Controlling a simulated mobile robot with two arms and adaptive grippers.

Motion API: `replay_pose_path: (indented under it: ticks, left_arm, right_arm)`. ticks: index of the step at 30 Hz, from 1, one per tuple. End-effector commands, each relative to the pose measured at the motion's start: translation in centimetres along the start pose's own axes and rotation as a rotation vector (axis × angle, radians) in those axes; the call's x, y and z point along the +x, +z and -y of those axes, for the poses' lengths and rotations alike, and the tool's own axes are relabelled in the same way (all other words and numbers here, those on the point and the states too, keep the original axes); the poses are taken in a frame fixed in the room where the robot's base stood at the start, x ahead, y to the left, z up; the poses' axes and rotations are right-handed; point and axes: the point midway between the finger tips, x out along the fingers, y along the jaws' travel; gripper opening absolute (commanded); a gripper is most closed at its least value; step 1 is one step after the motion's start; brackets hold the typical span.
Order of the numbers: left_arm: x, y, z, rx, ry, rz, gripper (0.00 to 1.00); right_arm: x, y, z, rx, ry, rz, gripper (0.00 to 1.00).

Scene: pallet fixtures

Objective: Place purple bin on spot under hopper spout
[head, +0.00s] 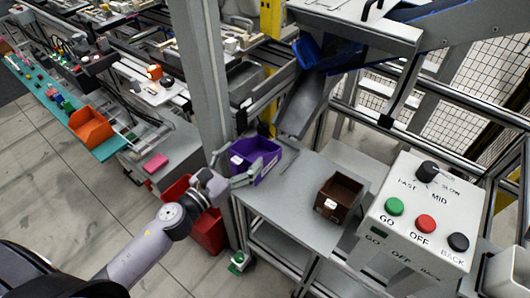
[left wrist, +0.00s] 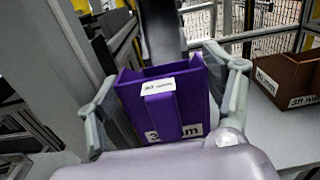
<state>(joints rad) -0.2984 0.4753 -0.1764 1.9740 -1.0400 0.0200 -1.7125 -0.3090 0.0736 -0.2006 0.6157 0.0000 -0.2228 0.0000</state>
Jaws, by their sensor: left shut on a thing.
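The purple bin (head: 262,150) is at the back left of the grey table (head: 285,205), just below and left of the lower end of the hopper spout (head: 300,106). My left gripper (head: 256,166) is shut on the bin, with a finger along each side. In the left wrist view the purple bin (left wrist: 185,95) looks upright between the fingers of the left gripper (left wrist: 168,95), with "30 mm" labels facing me. I cannot tell whether its base touches the table. The spot under the spout is not clearly visible. My right gripper is not in view.
A brown bin (head: 340,195) stands on the table to the right, apart from the purple one. A control box (head: 420,205) with buttons is at the right. A grey post (head: 208,80) rises close left of the purple bin. Red bins (head: 209,230) are below left.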

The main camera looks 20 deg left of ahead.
Motion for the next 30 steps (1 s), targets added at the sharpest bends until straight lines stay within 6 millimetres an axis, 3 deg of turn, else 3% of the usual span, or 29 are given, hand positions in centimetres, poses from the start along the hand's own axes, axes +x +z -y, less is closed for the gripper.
replay_pose_path:
  ticks: [3, 9, 21, 30]
  left_arm:
    - [3.1, -1.4, 0.0, -0.003, 0.002, 0.004, 0.28]
    - [6.1, -3.0, 0.1, -0.002, 0.0, 0.002, 0.28]
    - [9.6, -5.7, 0.0, -0.003, 0.001, 0.001, 0.28]
    - [9.7, -5.8, 0.0, 0.0, 0.0, 0.001, 0.28]
  right_arm:
    - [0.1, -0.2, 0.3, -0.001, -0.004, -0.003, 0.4]
    - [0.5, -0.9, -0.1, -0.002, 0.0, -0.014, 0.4]
    - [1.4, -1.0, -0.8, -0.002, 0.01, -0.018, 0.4]
    - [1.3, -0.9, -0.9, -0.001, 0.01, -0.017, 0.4]
